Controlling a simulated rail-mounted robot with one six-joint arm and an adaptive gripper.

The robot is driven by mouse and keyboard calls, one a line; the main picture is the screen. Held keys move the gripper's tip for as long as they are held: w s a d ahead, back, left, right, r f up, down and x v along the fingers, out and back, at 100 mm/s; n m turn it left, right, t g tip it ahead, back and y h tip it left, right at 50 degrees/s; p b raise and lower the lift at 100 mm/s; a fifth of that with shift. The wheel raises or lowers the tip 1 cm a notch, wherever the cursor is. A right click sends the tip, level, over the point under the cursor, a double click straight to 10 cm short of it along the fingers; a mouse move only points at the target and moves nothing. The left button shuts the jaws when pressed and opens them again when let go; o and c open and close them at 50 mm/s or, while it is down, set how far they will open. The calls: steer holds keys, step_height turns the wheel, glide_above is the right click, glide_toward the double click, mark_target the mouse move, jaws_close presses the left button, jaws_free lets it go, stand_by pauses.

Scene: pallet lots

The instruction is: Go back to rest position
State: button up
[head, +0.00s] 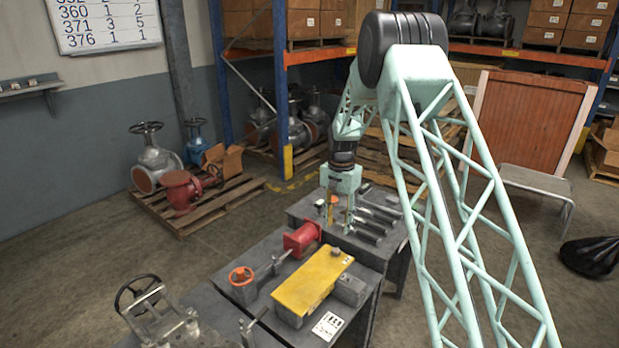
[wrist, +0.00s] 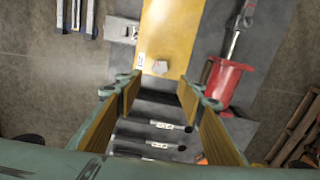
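My gripper (head: 338,218) points down over the farther grey bench in the head view. In the wrist view its two fingers stand wide apart with nothing between them, so my gripper (wrist: 158,92) is open and empty. Several dark cylindrical bars (head: 370,226) lie in a row on that bench beside the gripper. They also show as dark bars (wrist: 155,128) below the fingertips in the wrist view. Whether the fingertips touch the bench I cannot tell.
On the nearer bench lie a yellow plate (head: 312,280), a red flanged part (head: 302,240) and a metal vise (head: 155,312). A pallet (head: 210,205) with valves stands on the left. A blue rack post (head: 281,90) rises behind the benches.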

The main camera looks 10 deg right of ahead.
steer(key=s+r+n+t, duration=0.1)
steer(key=s+r+n, duration=0.1)
steer(key=s+r, duration=1.3)
steer(key=s+r+n+t, duration=0.1)
steer(key=s+r+n, duration=0.1)
steer(key=s+r, duration=1.25)
steer(key=s+r+n, duration=0.2)
steer(key=s+r, duration=0.9)
steer(key=s, duration=0.4)
steer(key=s+f+n+t, duration=0.2)
steer(key=s, duration=1.9)
steer(key=shift+f, duration=0.2)
